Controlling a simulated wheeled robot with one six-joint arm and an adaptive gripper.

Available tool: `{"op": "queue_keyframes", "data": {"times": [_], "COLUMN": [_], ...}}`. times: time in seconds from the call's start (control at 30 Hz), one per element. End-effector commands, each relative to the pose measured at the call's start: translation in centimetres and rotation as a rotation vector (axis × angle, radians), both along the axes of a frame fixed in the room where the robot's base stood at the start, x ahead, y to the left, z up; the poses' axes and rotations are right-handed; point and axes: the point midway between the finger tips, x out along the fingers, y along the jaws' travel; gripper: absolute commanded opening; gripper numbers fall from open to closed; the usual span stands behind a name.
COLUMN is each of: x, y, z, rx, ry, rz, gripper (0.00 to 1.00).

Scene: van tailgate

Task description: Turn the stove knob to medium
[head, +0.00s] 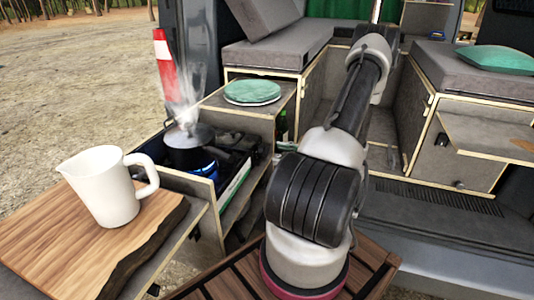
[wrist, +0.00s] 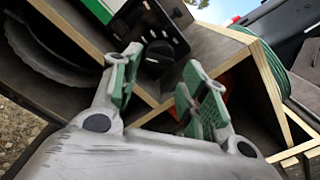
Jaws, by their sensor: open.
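The stove knob (wrist: 158,57) is round and black, on a black control panel (wrist: 150,28) with small white marks in the wrist view. Its pointer setting is too small to read. My gripper (wrist: 161,66) is open, its two green-padded fingers on either side of the knob in the picture; I cannot tell whether they touch it. The knob and my gripper do not show there.
A white jug (head: 103,188) stands on a wooden board (head: 40,235) left of the stove. Green-topped plates (head: 252,92) lie on the cabinet behind. In the wrist view, wooden panel edges (wrist: 268,85) run close to the right finger. A green bottle (head: 283,127) stands beside the cabinet.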

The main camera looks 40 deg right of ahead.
Motion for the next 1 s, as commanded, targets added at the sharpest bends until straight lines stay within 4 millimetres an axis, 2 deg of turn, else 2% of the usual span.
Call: {"op": "queue_keyframes", "data": {"times": [0.1, 0.3, 0.63, 0.67, 0.8, 0.83, 1.0], "x": [1.8, 3.9, 4.4, 4.4, 4.4, 4.4, 4.4], "y": [1.2, 2.4, 2.7, 2.6, 2.6, 2.6, 2.6], "z": [0.0, 0.0, 0.0, 0.0, 0.0, 0.0, 0.0], "rx": [0.0, 0.001, 0.0, 0.0, 0.0, 0.0, 0.004], "ry": [0.001, 0.003, 0.003, 0.003, 0.003, 0.003, 0.005], "rz": [0.005, 0.003, 0.002, 0.002, 0.002, 0.002, 0.002], "gripper": [0.44, 0.44, 0.44, 0.4, 0.15, 0.12, 0.12]}}
